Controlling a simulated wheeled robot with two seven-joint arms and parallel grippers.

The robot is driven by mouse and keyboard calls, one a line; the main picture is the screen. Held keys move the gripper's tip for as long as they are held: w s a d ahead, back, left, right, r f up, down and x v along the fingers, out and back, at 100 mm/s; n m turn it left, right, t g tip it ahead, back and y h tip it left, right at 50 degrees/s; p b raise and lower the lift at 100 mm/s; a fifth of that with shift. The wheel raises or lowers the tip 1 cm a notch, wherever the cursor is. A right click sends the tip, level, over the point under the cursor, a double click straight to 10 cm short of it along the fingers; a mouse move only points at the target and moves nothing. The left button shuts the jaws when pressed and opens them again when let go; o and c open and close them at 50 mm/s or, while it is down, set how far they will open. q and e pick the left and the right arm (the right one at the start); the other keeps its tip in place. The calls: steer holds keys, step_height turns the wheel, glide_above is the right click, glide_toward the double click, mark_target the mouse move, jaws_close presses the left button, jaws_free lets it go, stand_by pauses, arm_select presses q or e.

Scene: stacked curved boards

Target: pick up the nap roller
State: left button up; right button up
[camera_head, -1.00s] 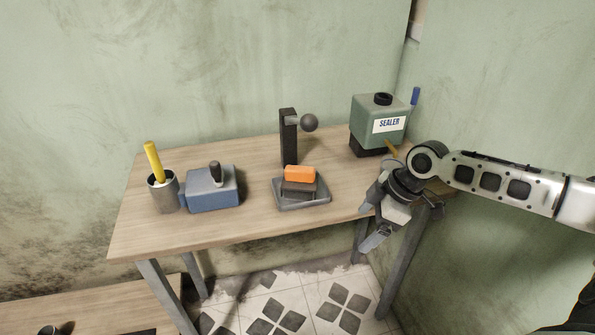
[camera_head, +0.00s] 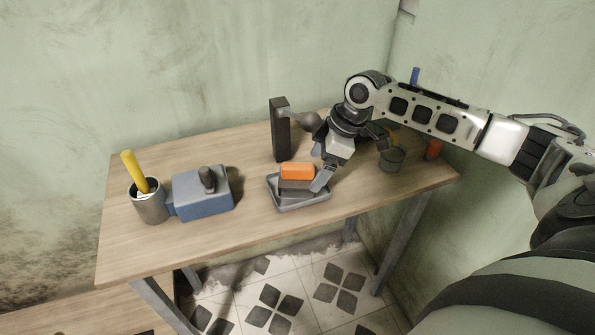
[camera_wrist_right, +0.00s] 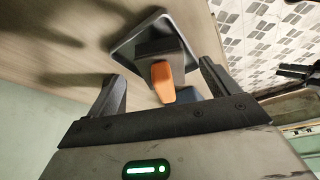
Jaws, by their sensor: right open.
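An orange-topped dark block (camera_head: 297,171) lies in a shallow grey tray (camera_head: 300,207) on the table. It may be the nap roller, but I see no clear roller shape. My right gripper (camera_head: 320,166) is open just above and to the right of the block, with one finger close to its right side. In the right wrist view, the orange top (camera_wrist_right: 163,82) and the grey tray (camera_wrist_right: 127,46) show between and beyond the two spread fingers. I see nothing held between them. My left gripper is not in view.
A blue block with a dark knob (camera_head: 203,192) and a metal cup with a yellow handle (camera_head: 150,205) stand left. A dark upright post (camera_head: 280,130) stands behind the tray. A small pot (camera_head: 392,158) is right. The table front (camera_head: 245,228) is clear.

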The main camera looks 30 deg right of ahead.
mark_target(302, 165)
steer(key=w+a, duration=0.2)
steer(key=shift+a+r+p, duration=0.1)
steer(key=shift+a+p, duration=0.2)
steer(key=shift+a, duration=0.05)
steer(key=shift+x, duration=1.2)
steer(key=shift+f, duration=0.45)
steer(key=c, duration=1.3)
